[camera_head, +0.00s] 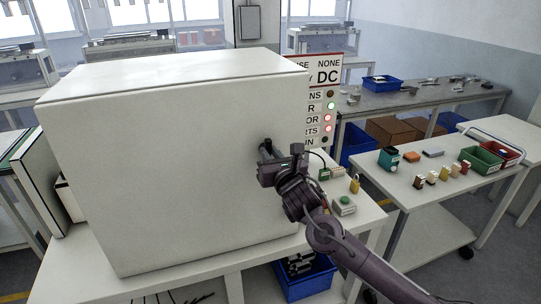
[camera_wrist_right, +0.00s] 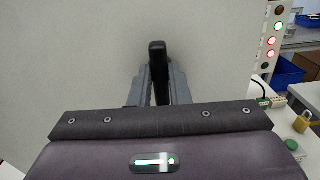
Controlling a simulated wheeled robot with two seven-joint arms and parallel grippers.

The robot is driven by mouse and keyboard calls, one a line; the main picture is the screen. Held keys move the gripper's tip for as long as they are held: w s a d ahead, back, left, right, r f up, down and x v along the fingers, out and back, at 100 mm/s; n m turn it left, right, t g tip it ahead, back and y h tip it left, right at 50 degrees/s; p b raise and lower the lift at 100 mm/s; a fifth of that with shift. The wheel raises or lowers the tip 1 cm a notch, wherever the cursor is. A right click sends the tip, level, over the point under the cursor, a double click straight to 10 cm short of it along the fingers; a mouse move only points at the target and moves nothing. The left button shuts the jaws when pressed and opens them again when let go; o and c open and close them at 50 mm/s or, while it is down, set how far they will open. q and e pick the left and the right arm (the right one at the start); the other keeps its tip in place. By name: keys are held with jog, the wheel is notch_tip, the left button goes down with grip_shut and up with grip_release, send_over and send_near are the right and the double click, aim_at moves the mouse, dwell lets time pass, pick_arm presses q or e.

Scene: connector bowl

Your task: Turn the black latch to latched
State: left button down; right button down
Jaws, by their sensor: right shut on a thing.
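The black latch (camera_wrist_right: 157,60) stands upright in the right wrist view, against the face of the large white cabinet (camera_head: 170,160). My right gripper (camera_wrist_right: 157,85) is shut on the latch, with one finger on each side of it. In the head view the latch (camera_head: 265,147) shows as a small dark piece near the right edge of the cabinet face, and my right gripper (camera_head: 268,162) is at it. The lower part of the latch is hidden between the fingers. My left gripper is not in view.
A sign panel with lamps (camera_head: 328,100) stands right of the cabinet. A yellow padlock (camera_head: 354,185) and a box with a green button (camera_head: 344,204) lie on the table beside my right arm. A blue bin (camera_head: 305,277) is below. A side table (camera_head: 440,175) holds several small parts.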

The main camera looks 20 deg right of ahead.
jog(key=m, duration=0.2)
jog(key=m+b, duration=0.1)
jog(key=shift+d+f+m, duration=0.15)
jog(key=shift+m, duration=0.25)
jog(key=shift+d+f+m+b, duration=0.1)
jog(key=shift+m+b, duration=0.2)
jog(key=shift+m, duration=1.95)
jog(key=shift+d+f+m+b, duration=0.1)
jog(key=shift+m+b, duration=0.25)
jog(key=shift+m, duration=1.85)
jog(key=shift+d+f+m+b, duration=0.1)
jog(key=shift+m+b, duration=0.2)
jog(key=shift+m, duration=1.95)
jog(key=shift+a, duration=0.1)
jog(key=c, duration=1.4)
grip_release()
jog(key=shift+o, duration=0.2)
